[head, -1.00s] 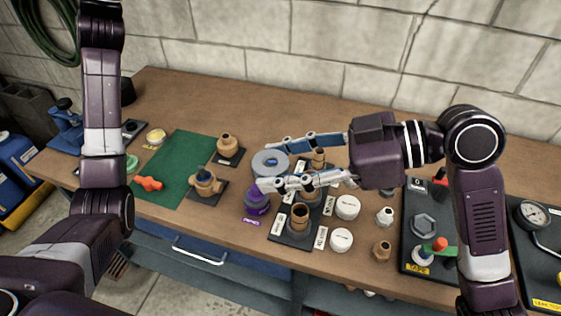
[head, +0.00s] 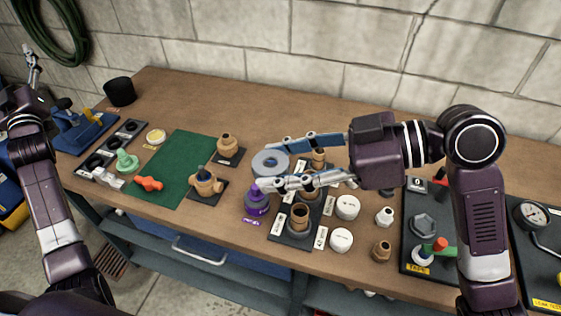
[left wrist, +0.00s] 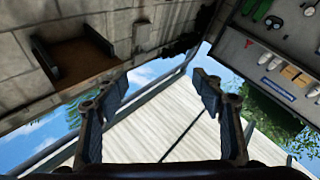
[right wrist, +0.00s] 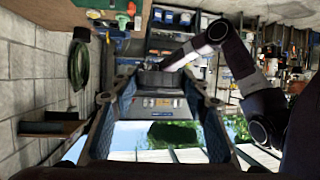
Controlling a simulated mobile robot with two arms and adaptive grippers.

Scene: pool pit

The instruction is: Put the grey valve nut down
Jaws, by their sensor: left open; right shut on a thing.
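The grey valve nut (head: 261,168), a round grey ring with a hole, sits between the fingertips of my right gripper (head: 266,165), which is shut on it. In the right wrist view a dark grey piece (right wrist: 158,80) spans the fingertips and looks like the nut seen edge-on. I cannot tell whether the nut touches the bench or hangs just above it. My left gripper (head: 31,65) is at the far left of the head view, away from the bench items. In the left wrist view its fingers (left wrist: 168,85) are apart and empty.
Brass fittings on a dark board (head: 290,240) are below my right fingers. The green mat (head: 172,175) lies to the left with clear room. Bare wooden bench (head: 225,115) lies behind.

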